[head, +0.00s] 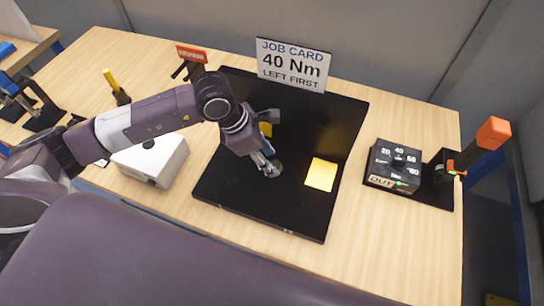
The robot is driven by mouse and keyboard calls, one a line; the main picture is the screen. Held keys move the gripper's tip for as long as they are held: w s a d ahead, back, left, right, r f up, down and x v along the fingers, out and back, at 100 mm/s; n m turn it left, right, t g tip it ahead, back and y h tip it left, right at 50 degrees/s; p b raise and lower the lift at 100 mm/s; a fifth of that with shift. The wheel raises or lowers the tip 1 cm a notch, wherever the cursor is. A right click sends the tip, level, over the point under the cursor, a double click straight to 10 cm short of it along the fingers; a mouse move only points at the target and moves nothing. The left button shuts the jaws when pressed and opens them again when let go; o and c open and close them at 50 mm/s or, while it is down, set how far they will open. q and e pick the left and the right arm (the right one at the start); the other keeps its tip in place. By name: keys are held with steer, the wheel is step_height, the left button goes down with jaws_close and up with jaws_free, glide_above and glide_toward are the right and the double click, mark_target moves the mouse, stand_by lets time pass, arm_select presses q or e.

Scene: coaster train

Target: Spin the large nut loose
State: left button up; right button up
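My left gripper (270,168) is low over the middle of the black board (235,197), fingers pointing down. Its fingertips are small and dark, and whether they are apart or closed is unclear. No large nut can be made out; the gripper and wrist cover that part of the board. My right gripper is not in view.
A job card (292,65) reading "40 Nm LEFT FIRST" stands behind the board. A bright yellow square (321,174) lies on the board right of the gripper. A dial box (394,167) and an orange-handled tool (492,133) are right. A white box (150,162) is left.

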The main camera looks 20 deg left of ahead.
arm_select(q)
steer(key=shift+w+d+f, duration=0.25)
steer(key=shift+f, duration=0.25)
steer(key=shift+w+f, duration=0.15)
steer(key=shift+f, duration=0.2)
steer(key=shift+d+f, duration=0.1)
steer(key=shift+f, duration=0.05)
steer(key=c, duration=0.9)
jaws_close()
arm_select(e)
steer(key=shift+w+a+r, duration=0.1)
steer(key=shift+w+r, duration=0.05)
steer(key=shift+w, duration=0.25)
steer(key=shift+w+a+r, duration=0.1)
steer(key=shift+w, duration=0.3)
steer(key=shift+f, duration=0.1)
